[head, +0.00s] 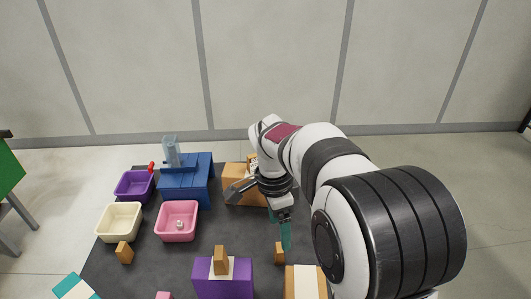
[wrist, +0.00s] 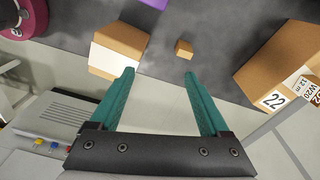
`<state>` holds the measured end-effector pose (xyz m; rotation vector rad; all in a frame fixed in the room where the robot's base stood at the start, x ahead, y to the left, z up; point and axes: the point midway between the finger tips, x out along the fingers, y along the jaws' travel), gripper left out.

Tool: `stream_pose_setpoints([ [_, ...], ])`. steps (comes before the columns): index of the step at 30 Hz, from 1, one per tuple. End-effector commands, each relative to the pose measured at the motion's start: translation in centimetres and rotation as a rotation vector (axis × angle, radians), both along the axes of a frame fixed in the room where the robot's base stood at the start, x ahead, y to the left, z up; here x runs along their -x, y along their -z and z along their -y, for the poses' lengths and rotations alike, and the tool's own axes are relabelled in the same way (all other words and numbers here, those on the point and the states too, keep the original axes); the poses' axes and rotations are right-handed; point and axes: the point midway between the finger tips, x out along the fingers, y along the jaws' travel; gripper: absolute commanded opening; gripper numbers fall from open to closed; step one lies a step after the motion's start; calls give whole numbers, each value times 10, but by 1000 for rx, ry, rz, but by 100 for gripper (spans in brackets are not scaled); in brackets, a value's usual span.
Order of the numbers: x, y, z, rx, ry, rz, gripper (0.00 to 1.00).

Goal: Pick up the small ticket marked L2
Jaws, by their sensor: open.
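I cannot make out a ticket marked L2 in either view. My gripper (wrist: 159,74) is open and empty, with two teal fingers above the dark mat's edge in the wrist view. One teal finger shows below my wrist in the head view (head: 285,235). A small tan block (wrist: 184,48) lies just beyond the fingertips, apart from them. A cardboard box (wrist: 278,65) at the right of the wrist view bears a white label reading 22 and further labels, partly cut off, with W20 and 12 m.
A tan block with a white band (wrist: 118,50) lies left of the fingers. The head view shows a pink bin (head: 177,231), cream bin (head: 119,232), purple bin (head: 126,196), blue stand (head: 185,188) and purple block (head: 223,285).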

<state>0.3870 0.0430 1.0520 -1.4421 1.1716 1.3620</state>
Motion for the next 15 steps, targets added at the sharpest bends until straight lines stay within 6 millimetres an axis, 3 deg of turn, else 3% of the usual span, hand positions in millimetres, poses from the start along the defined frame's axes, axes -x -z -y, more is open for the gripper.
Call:
stream_pose_setpoints([
  [1, -22, 15, -6, 22, 65, 7, 80],
  [3, -44, 30, -12, 45, 151, 28, 80],
  [5, -53, 39, -14, 56, 193, 38, 80],
  [8, -57, 57, -13, 62, 217, 42, 80],
  [15, -56, 123, -2, 61, 216, 41, 80],
])
